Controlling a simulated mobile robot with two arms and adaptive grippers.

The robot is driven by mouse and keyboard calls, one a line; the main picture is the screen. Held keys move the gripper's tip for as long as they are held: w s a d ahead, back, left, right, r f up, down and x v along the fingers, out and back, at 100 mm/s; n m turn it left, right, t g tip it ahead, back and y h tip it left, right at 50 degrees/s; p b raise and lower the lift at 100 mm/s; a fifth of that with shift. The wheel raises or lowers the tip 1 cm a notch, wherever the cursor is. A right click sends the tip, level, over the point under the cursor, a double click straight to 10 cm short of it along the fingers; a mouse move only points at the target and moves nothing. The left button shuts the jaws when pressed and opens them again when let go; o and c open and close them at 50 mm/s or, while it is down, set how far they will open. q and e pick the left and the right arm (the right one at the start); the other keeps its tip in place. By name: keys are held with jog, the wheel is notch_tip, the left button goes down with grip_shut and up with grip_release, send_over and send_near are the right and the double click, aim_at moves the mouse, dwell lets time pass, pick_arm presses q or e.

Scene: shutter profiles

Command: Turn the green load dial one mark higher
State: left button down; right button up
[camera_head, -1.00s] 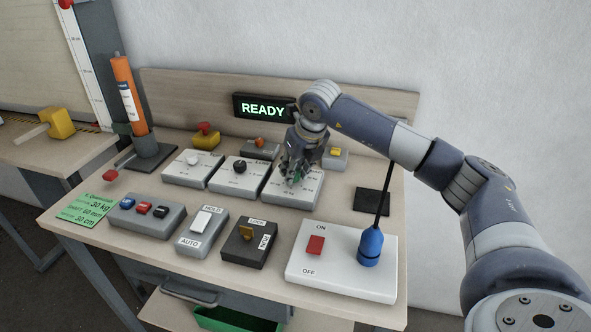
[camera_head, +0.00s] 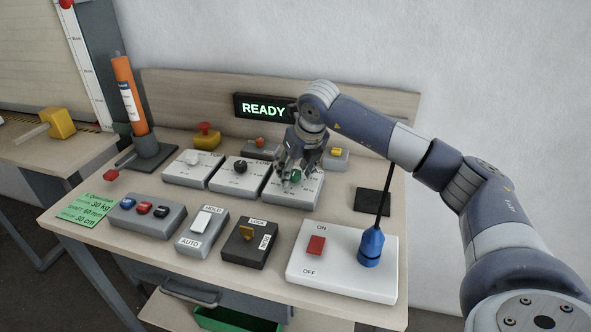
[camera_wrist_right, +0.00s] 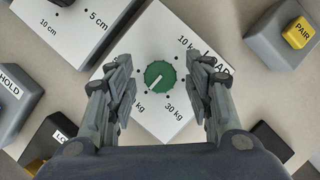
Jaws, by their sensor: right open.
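The green load dial (camera_head: 296,176) sits on a white sloped box at the back right of the console. In the right wrist view the dial (camera_wrist_right: 160,76) has a white pointer line aimed down-left, toward a partly hidden "kg" label. "10 kg" is printed above it and "30 kg" below right. My right gripper (camera_head: 293,170) is at the dial from above. In the wrist view its fingers (camera_wrist_right: 161,68) are spread on either side of the dial, with gaps between them and it. My left gripper is not in view.
Two similar boxes, with a white knob (camera_head: 193,158) and a black knob (camera_head: 240,167), stand left of the dial box. A yellow PAIR button (camera_wrist_right: 299,33) is close by on the right. The key switch (camera_head: 247,233) and white ON/OFF box (camera_head: 345,285) lie in front. A READY display (camera_head: 264,108) glows behind.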

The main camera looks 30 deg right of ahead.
jog(key=shift+r, duration=0.1)
jog(key=v, duration=1.1)
jog(key=shift+s+r, duration=0.25)
jog(key=shift+r, duration=0.1)
